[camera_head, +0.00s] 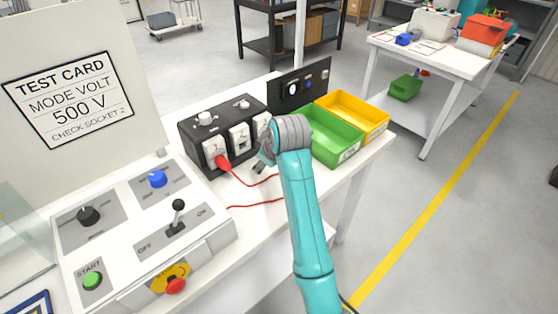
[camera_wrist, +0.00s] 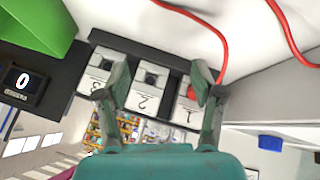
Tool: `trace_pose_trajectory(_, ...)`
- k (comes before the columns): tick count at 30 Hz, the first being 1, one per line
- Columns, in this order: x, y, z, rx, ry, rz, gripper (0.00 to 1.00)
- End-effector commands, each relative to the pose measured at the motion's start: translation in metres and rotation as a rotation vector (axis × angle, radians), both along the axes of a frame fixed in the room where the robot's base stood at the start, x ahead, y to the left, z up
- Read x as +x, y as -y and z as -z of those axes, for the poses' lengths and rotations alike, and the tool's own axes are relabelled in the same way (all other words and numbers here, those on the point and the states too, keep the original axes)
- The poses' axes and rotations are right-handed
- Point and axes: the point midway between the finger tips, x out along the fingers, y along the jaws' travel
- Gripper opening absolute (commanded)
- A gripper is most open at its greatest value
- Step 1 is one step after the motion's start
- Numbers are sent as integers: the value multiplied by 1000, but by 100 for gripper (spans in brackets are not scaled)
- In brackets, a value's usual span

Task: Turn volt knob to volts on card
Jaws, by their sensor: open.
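The test card (camera_head: 70,95) reads MODE VOLT, 500 V, CHECK SOCKET 2. The control panel (camera_head: 215,236) at the left has a black knob (camera_head: 88,215) and a blue knob (camera_head: 157,179); their scale labels are too small to read, so I cannot tell which is the volt knob. My gripper (camera_head: 263,162) is open and empty beside the black socket box (camera_head: 188,133), away from both knobs. In the wrist view its open fingers (camera_wrist: 160,85) are in front of sockets 1, 2 and 3.
A red plug (camera_head: 223,163) sits in socket 1, its red cable (camera_head: 258,183) across the bench. The panel also has a lever (camera_head: 177,212), a green start button (camera_head: 93,280) and a red stop button (camera_head: 176,286).

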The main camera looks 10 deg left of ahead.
Motion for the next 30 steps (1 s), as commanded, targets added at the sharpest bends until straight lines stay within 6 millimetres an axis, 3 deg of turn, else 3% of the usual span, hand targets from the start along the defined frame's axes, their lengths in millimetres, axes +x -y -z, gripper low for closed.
trace_pose_trajectory(9, 3, 33, 13, -8, 45, 32, 67)
trace_pose_trajectory(30, 4, 40, 17, -3, 63, 45, 67)
